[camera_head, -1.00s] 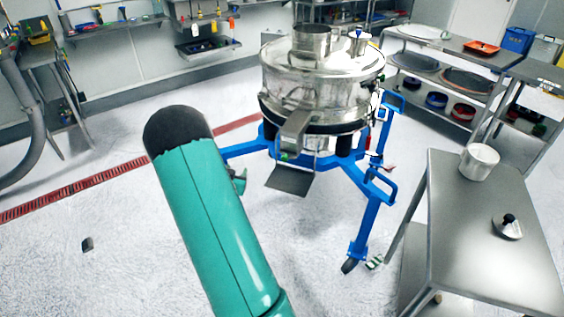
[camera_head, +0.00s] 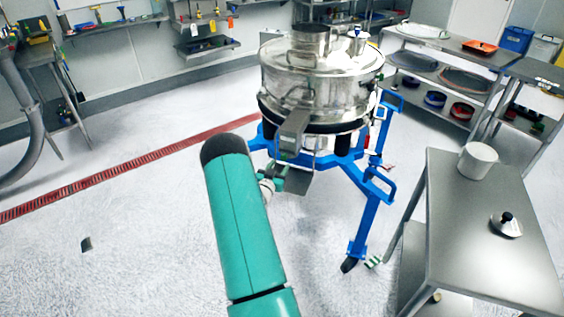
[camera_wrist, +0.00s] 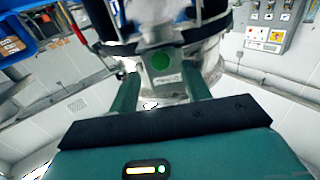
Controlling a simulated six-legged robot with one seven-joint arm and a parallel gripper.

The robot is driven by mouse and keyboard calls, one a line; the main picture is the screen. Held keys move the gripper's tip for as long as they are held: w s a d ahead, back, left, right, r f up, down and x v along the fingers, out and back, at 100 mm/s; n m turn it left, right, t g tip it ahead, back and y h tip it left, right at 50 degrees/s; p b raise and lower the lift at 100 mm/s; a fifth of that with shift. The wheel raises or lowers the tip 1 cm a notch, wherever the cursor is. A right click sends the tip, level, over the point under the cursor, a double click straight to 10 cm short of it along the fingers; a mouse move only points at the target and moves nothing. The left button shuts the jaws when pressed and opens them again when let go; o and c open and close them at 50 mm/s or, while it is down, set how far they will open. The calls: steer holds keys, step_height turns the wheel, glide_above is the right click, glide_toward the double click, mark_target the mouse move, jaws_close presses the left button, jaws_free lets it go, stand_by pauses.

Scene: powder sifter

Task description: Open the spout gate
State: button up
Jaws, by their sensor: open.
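The steel sifter (camera_head: 318,88) stands on a blue wheeled frame. My gripper (camera_head: 296,176) is just in front of the spout's lower end in the head view, half hidden by my arm. In the wrist view, my gripper's two teal fingers (camera_wrist: 160,84) are apart.
The blue frame (camera_head: 370,215) has legs spreading beside the gripper. A steel table (camera_head: 470,225) with a white container (camera_head: 477,160) and a lidded steel piece (camera_head: 507,225) stands at right. Shelves line the back.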

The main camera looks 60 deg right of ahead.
mark_target(283, 159)
steer(key=d, duration=0.4)
steer(key=shift+w+d, duration=0.1)
steer(key=shift+w, duration=0.1)
jaws_close()
